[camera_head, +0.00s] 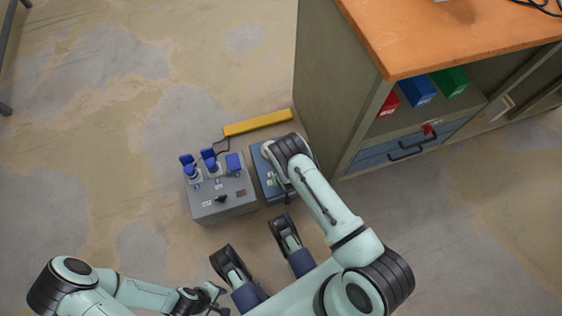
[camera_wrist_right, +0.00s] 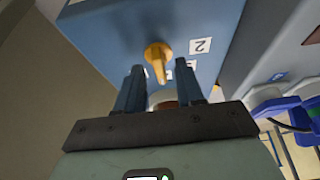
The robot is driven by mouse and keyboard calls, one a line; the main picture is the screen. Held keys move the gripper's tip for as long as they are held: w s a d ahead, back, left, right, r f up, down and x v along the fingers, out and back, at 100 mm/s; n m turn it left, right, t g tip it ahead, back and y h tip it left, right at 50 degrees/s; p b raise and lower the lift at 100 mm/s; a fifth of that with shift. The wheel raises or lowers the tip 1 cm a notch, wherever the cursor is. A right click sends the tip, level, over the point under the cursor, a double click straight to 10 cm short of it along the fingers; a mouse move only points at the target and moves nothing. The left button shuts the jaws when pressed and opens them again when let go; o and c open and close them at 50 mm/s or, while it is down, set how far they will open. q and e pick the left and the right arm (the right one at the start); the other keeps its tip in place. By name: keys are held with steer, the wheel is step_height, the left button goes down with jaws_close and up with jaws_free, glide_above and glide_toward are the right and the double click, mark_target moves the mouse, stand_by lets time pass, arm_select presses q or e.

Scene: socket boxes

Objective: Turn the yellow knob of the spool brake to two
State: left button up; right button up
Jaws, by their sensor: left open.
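The spool brake appears to be the blue box (camera_head: 261,178) on the floor, partly covered by my right arm in the head view. In the right wrist view its blue face (camera_wrist_right: 108,38) carries the yellow knob (camera_wrist_right: 157,58). The knob's pointer aims down in that picture. A white label with a 2 (camera_wrist_right: 201,46) is right of the knob; another label is partly hidden behind a finger. My right gripper (camera_wrist_right: 160,82) is open, its fingers on either side below the knob; I cannot tell whether they touch it. My left gripper (camera_head: 214,292) is open and empty, low in the head view.
A grey box (camera_head: 227,208) with blue sockets and a black knob stands close left of the blue box. A yellow bar (camera_head: 258,123) lies behind them. A cabinet (camera_head: 330,90) with an orange top stands to the right. The floor at left is clear.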

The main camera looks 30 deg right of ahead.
jaws_close()
stand_by(0.4)
steer(key=n+y, duration=0.1)
steer(key=n, duration=0.2)
steer(key=shift+d, duration=0.15)
steer(key=n+y, duration=0.1)
steer(key=n, duration=0.3)
steer(key=n+y, duration=0.1)
steer(key=n, duration=0.1)
steer(key=shift+w+d+y, duration=0.1)
steer(key=shift+d+y, duration=0.15)
steer(key=shift+y, duration=0.05)
steer(key=n+g, duration=0.1)
steer(key=n, duration=0.1)
steer(key=shift+d+n+y, duration=0.15)
steer(key=shift+n+y, duration=0.25)
steer(key=n+g, duration=0.1)
steer(key=n, duration=0.2)
steer(key=n+g, duration=0.1)
steer(key=n, duration=0.1)
steer(key=shift+w+n+y, duration=0.2)
steer(key=shift+n+y, duration=0.2)
